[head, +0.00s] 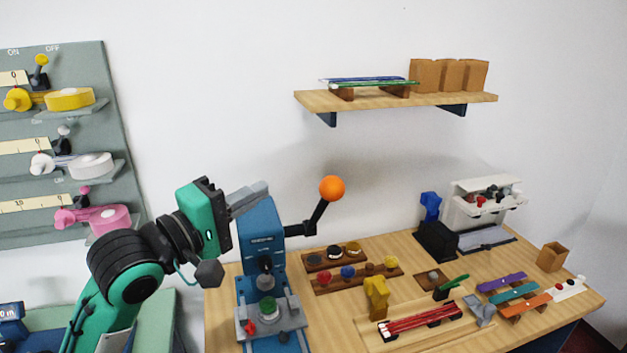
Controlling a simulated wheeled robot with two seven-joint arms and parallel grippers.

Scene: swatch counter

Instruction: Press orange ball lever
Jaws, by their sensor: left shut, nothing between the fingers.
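The orange ball (332,188) tops a black lever (316,215) that angles up and to the right from the side of a blue press (262,240). The press stands at the left end of the wooden counter, with a green-topped piece (267,306) on its base. My left gripper (250,197) is shut and empty. It points right, in front of or just above the press's top, to the left of the orange ball and apart from it. I cannot tell whether the gripper touches the press. My right gripper is not in view.
Wooden holders (358,279) with coloured knobs, a yellow piece (376,297) and a tray of red rods (420,321) lie right of the press. A wall shelf (400,99) hangs above. A green panel (70,140) with dispensers is at left. Space around the ball is free.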

